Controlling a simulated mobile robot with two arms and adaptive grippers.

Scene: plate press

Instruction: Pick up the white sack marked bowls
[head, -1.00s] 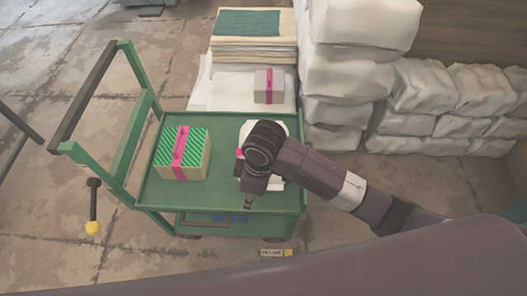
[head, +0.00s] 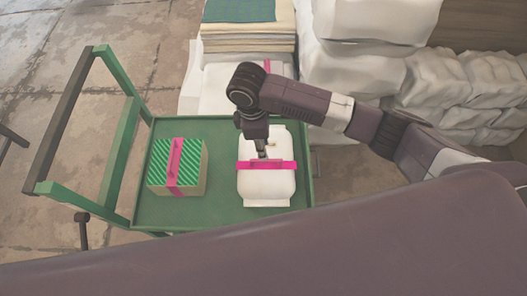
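A white sack (head: 265,187) with a pink band lies on the right side of the green cart's tray (head: 222,215). Any marking on it is too small to read. My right arm comes in from the right. Its gripper (head: 261,152) points down over the far part of the sack, close to the pink band. The fingers are small and dark, so I cannot tell whether they are open, shut or touching the band. My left gripper is not in view.
A green striped box (head: 177,167) with a pink band stands on the tray's left side. The cart's handle (head: 66,120) rises at the left. Behind are a stack of folded cloths (head: 247,38) and piled white sacks (head: 350,75). A dark surface fills the lower front.

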